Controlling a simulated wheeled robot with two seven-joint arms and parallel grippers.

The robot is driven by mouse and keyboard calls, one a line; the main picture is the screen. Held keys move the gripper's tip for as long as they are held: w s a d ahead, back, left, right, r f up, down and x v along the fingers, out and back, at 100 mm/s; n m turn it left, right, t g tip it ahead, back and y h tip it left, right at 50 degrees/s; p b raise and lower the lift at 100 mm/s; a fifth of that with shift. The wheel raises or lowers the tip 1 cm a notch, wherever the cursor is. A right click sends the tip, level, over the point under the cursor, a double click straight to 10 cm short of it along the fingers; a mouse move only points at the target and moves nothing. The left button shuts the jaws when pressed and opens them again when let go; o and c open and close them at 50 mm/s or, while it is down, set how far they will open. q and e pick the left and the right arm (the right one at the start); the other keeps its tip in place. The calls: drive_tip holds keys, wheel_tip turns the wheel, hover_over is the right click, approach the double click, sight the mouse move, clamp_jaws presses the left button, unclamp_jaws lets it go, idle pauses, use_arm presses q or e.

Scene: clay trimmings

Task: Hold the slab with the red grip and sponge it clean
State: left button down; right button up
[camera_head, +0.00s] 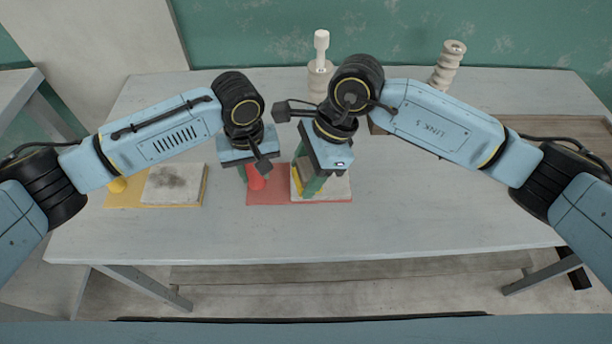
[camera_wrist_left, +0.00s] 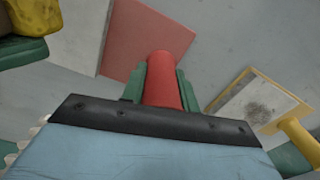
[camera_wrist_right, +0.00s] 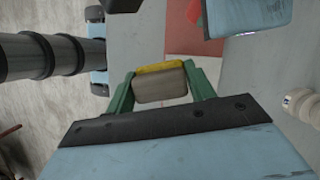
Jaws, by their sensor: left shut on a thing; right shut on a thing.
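A red board (camera_head: 268,197) with a pale slab (camera_head: 338,188) on its right part lies mid-table. The slab also shows in the left wrist view (camera_wrist_left: 78,32), where its visible part looks clean. My left gripper (camera_head: 257,178) is shut on the upright red grip (camera_wrist_left: 162,82) at the board's left part. My right gripper (camera_head: 308,178) is shut on a yellow and grey-brown sponge (camera_wrist_right: 160,85), over the slab's left part. I cannot tell whether the sponge touches the slab. The gripper and sponge hide part of the slab.
A yellow board (camera_head: 126,200) at the left has a yellow grip (camera_head: 117,184) and a slab with a dark smudge (camera_head: 173,183). Two ridged pale objects (camera_head: 320,80) (camera_head: 449,66) stand at the back. The table's right front is clear. My two wrists are close together.

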drive_tip(key=shift+r, duration=1.45)
use_arm(q)
drive_tip(key=c, duration=1)
unclamp_jaws()
drive_tip(key=shift+r, duration=0.1)
wheel_tip(320, 180, up, 12)
drive_tip(key=shift+f, duration=0.1)
